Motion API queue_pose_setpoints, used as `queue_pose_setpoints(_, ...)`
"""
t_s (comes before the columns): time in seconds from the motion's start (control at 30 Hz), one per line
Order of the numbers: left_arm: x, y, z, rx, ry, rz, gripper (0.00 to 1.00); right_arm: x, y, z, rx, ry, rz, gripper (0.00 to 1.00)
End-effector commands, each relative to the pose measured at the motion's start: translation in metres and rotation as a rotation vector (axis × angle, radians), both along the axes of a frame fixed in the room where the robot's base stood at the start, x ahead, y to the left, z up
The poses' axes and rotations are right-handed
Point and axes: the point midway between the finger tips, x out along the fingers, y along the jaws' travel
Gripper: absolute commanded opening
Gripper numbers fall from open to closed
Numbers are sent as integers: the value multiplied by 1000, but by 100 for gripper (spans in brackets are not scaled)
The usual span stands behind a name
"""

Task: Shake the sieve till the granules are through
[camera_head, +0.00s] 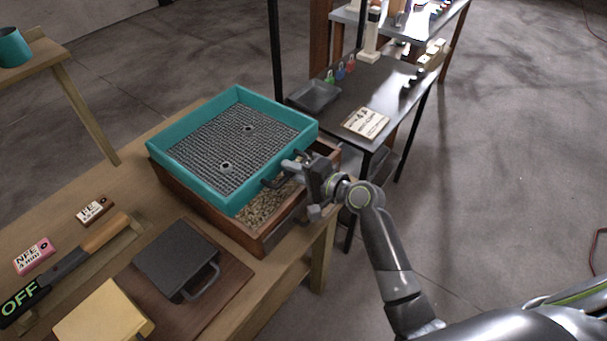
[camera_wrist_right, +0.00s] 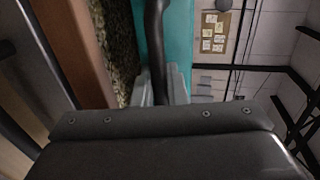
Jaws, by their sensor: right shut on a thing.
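The sieve (camera_head: 232,140) has a teal frame and a grey mesh, with two small ring-like pieces lying on the mesh. It sits over a brown wooden box (camera_head: 206,209), shifted towards the back left. Granules (camera_head: 262,205) show in the box at its uncovered front right. My right gripper (camera_head: 285,174) is shut on the dark handle on the sieve's right side. In the right wrist view the handle (camera_wrist_right: 157,45) runs between the fingers beside the teal wall (camera_wrist_right: 178,35), with granules (camera_wrist_right: 121,45) to its left. My left gripper is not in view.
On the wooden table (camera_head: 140,165) lie a dark block with a handle (camera_head: 176,258), a yellow block (camera_head: 104,314), a bar marked OFF (camera_head: 60,275) and small tags. A dark side table (camera_head: 385,88) with a tray (camera_head: 314,95) stands behind at right. Open floor lies right.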

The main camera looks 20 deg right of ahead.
Motion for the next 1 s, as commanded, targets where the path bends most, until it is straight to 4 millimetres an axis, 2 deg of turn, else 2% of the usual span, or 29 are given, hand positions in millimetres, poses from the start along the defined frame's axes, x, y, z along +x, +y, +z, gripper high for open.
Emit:
queue_pose_setpoints(0.2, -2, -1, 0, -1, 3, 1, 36, 1, 1, 2, 3, -5, -1, 0)
queue_pose_setpoints(0.23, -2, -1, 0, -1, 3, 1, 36, 1, 1, 2, 3, -5, -1, 14)
queue_pose_setpoints(0.3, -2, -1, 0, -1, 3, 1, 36, 1, 1, 3, 3, -5, 0, 19)
queue_pose_setpoints(0.77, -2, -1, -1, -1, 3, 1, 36, -1, -1, 1, 2, -4, 0, 19)
queue_pose_setpoints(1.0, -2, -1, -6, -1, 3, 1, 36, -22, -18, 5, -1, -4, 0, 19)
